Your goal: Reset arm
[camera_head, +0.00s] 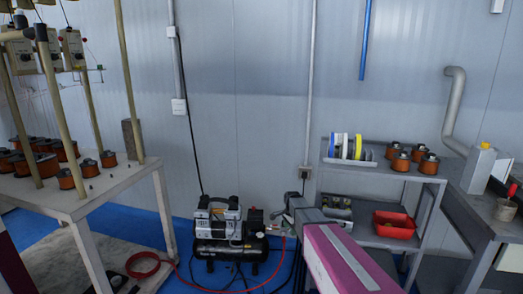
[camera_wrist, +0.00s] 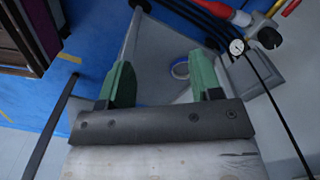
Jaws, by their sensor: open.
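In the wrist view, my gripper (camera_wrist: 161,62) has its two green fingers spread wide apart, with nothing held between them. A blue ring (camera_wrist: 180,69), perhaps a tape roll, shows beyond the fingers on a grey surface, apart from them. In the head view, part of my arm (camera_head: 345,258) comes up from the bottom right of centre. The fingers cannot be made out clearly there.
An air compressor (camera_head: 230,232) with a red hose (camera_head: 150,265) stands on the blue floor. A winder table (camera_head: 105,190) with copper spools is left. A shelf (camera_head: 385,168) with spools and a red tray (camera_head: 394,224) is right. A pressure gauge (camera_wrist: 237,46) shows in the wrist view.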

